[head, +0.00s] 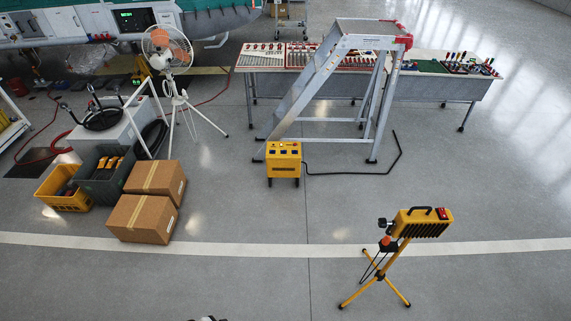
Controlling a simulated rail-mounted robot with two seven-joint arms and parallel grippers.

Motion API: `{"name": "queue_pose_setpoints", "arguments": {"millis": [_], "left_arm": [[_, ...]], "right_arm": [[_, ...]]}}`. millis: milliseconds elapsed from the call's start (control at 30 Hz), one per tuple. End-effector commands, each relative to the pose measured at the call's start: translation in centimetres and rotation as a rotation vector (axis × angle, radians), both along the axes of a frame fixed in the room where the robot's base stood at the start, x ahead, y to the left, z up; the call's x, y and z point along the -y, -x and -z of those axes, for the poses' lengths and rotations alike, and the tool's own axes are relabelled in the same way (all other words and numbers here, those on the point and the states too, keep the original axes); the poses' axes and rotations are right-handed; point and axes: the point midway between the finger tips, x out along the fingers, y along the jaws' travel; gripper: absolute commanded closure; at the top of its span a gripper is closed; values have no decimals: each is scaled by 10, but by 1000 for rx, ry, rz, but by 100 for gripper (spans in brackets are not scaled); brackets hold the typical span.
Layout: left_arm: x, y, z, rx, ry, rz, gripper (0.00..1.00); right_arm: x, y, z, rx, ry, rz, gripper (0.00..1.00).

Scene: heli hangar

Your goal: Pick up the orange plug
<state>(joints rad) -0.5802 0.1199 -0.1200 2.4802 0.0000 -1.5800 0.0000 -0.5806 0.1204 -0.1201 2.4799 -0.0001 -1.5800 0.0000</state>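A small orange piece (386,241) shows on the yellow tripod work light (422,223) at the lower right, beside the stand just below the lamp head. A thin black cable hangs in a loop beneath it. It may be the orange plug, but it is too small to tell for certain. Neither gripper can be made out. Only a small pale and dark shape (208,319) pokes in at the bottom edge, and I cannot tell what it is.
A yellow power box (284,160) with a black cable stands by a grey stepladder (325,85) and a long tool table (430,86). Cardboard boxes (143,218), crates (62,188) and a fan (167,48) are at left. The floor in the lower middle is clear.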

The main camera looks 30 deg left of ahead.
Motion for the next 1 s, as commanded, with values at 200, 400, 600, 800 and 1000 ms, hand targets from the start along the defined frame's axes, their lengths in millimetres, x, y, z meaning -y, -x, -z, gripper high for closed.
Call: {"name": "queue_pose_setpoints", "arguments": {"millis": [200, 400, 600, 800, 1000], "left_arm": [[0, 0, 0, 0, 0, 0, 57], [0, 0, 0, 0, 0, 0, 57], [0, 0, 0, 0, 0, 0, 57], [0, 0, 0, 0, 0, 0, 57], [0, 0, 0, 0, 0, 0, 57]], "right_arm": [[0, 0, 0, 0, 0, 0, 57], [0, 0, 0, 0, 0, 0, 56], [0, 0, 0, 0, 0, 0, 36], [0, 0, 0, 0, 0, 0, 28], [0, 0, 0, 0, 0, 0, 28]]}}
